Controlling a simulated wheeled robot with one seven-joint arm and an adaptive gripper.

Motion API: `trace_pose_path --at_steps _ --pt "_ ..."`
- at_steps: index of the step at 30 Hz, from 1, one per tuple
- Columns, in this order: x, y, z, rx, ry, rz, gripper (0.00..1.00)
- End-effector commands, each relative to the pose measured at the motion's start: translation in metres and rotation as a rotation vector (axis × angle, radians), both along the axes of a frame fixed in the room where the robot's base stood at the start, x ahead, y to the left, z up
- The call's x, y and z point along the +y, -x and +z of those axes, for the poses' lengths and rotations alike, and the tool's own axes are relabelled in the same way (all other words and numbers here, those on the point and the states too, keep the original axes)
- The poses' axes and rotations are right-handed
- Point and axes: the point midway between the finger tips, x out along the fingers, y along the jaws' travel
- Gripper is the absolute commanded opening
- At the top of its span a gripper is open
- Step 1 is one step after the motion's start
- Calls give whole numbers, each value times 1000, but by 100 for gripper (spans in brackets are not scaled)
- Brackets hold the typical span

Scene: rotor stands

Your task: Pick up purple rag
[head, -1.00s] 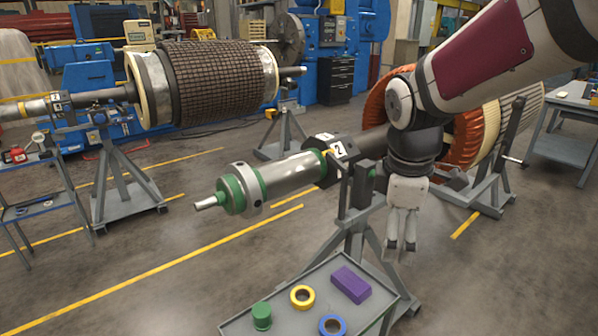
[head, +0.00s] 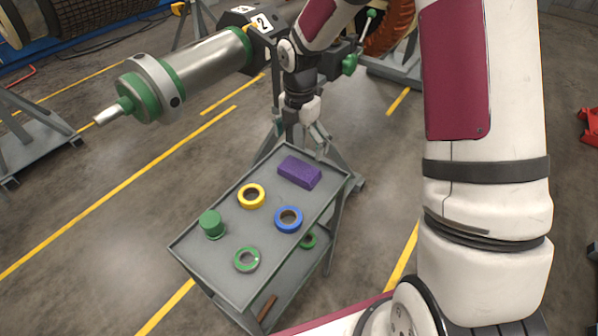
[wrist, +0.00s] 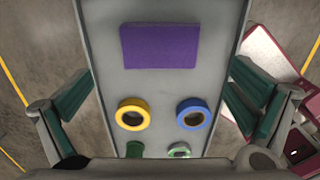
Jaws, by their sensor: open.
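The purple rag (head: 299,172) is a flat rectangular block lying near the far end of the grey cart's top shelf (head: 215,267). In the wrist view the rag (wrist: 159,46) lies at the upper middle, ahead of the fingers.
On the cart top are a yellow ring (head: 251,196), a blue ring (head: 288,219), a green ring (head: 246,259) and a green cylinder (head: 212,224). A lower shelf holds another green ring (head: 308,240). A metal shaft (head: 205,72) on a stand extends behind the cart.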

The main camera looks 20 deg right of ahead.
Motion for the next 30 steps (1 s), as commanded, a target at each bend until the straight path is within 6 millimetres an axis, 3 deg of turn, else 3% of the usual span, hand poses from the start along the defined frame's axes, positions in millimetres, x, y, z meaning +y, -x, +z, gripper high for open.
trace_pose_path --at_steps 3,11,21,30 --pt "0 0 -20 2 0 1 100" --pt "0 1 -38 2 1 0 100" --pt "1 4 -81 2 1 0 100" --pt "1 3 -84 -1 0 -1 100"
